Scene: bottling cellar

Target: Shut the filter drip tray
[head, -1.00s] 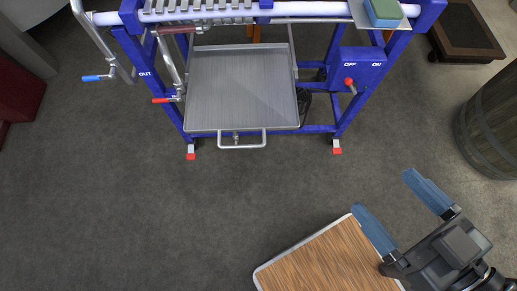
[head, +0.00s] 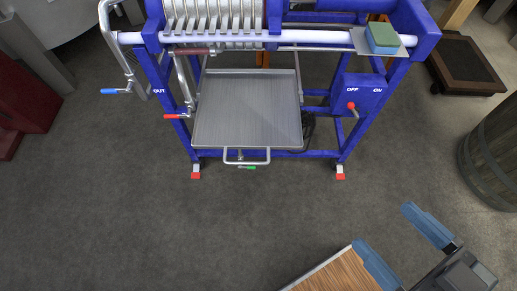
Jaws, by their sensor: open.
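The filter drip tray (head: 247,112) is a flat grey metal tray low in the blue filter frame (head: 343,133). It sticks out toward me, with a bar handle (head: 233,162) on its front edge. A small green-handled tap (head: 247,167) shows by the handle. My gripper (head: 401,238) is at the lower right, far from the tray and touching nothing. Its two blue fingers are spread wide and empty.
A wooden-topped surface (head: 340,276) lies beneath my gripper at the bottom. A barrel (head: 490,150) stands at the right and a dark wheeled stand (head: 462,66) behind it. The floor before the tray is clear.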

